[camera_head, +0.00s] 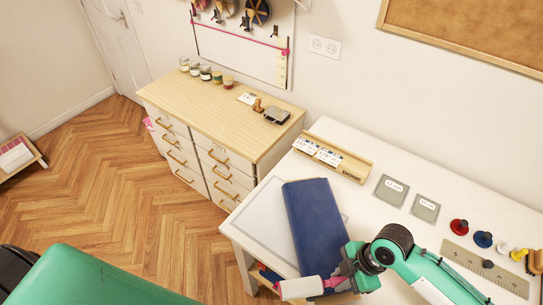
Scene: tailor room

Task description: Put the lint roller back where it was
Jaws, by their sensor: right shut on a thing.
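My right gripper (338,280) comes in from the right and is shut on the lint roller (302,288). The roller has a pale pink-white cylinder pointing left and a pinkish-red part by the fingers. The gripper hides part of it. It shows over the front edge of the white table, by the lower end of a folded blue cloth (312,215); I cannot tell whether it touches anything below. My left gripper is not in view.
The white table (388,165) holds a wooden card holder (334,160), two grey labelled squares (391,190), several coloured spools (459,226) and a ruler plate (487,268). A wooden-topped drawer cabinet (205,100) stands to the left. Wooden floor (120,180) is open at left.

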